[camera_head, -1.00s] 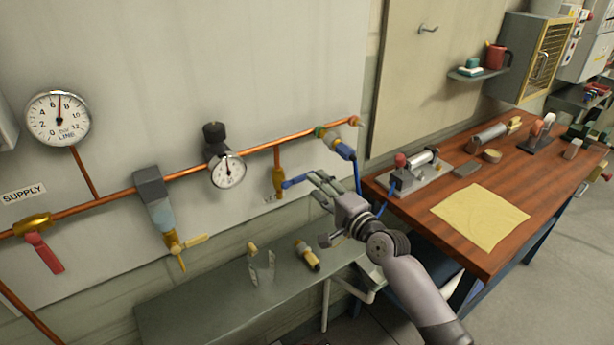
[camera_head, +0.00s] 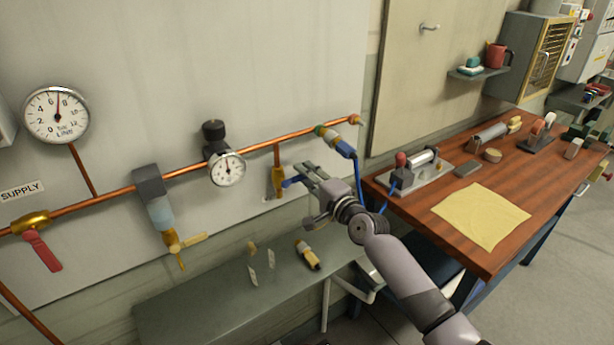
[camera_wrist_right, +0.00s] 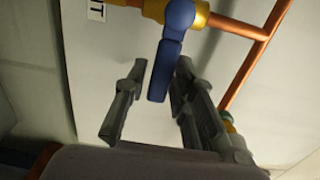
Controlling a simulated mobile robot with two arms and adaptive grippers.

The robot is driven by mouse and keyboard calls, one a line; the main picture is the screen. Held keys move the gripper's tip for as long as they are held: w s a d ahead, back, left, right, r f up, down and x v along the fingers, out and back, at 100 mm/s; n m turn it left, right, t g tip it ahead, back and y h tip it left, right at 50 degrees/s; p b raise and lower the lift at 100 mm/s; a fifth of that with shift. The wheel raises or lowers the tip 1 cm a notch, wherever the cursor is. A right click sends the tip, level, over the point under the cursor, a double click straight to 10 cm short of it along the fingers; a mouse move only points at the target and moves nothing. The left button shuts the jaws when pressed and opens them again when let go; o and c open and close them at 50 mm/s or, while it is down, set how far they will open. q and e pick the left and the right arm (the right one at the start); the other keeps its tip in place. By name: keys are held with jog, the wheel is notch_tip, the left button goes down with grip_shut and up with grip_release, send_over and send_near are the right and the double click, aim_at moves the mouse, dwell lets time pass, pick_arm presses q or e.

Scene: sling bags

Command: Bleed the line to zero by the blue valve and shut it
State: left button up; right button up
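The blue valve has a brass body (camera_head: 278,184) on a short branch below the copper pipe. Its blue lever (camera_head: 291,182) sticks out to the right; it also shows in the right wrist view (camera_wrist_right: 168,62). My right gripper (camera_head: 300,179) is at the lever. In the wrist view its fingers (camera_wrist_right: 152,95) are apart, with the lever between them and a visible gap on the left side. My left gripper is not in view.
A red-levered supply valve (camera_head: 42,249) and a filter unit (camera_head: 159,210) are on the pipe at left. A blue-hosed coupling (camera_head: 340,144) hangs close above my right gripper. A grey bench (camera_head: 210,305) below holds small fittings. A wooden workbench (camera_head: 440,180) stands at right.

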aim_at(295, 178)
grip_shut()
dwell(0.4)
notch_tip(295, 178, up, 2)
jog(key=n, duration=0.4)
jog(key=shift+s+a, duration=0.15)
jog(key=n, duration=0.1)
jog(key=r+n, duration=0.1)
jog(key=n, duration=0.1)
jog(key=a+r+n+p, duration=0.1)
jog(key=shift+s+r+n, duration=0.1)
jog(key=shift+s+n, duration=0.25)
jog(key=shift+n, duration=0.05)
jog(key=n, duration=0.1)
jog(key=a+r+n, duration=0.1)
jog(key=n, duration=0.1)
jog(key=s+n+p, duration=0.1)
jog(key=shift+a+r, duration=0.15)
jog(key=shift+a, duration=0.2)
jog(key=shift+s+a+r+n+p, duration=0.1)
jog(key=shift+s+a+n, duration=0.2)
jog(key=shift+n, duration=0.55)
jog(key=shift+s+a+n+p, duration=0.15)
jog(key=shift+a+n, duration=0.2)
jog(key=shift+n, duration=0.55)
jog(key=shift+s+a+r+n+p, duration=0.1)
jog(key=shift+s+a+n, duration=0.2)
jog(key=shift+n, duration=0.55)
jog(key=shift+a, duration=0.1)
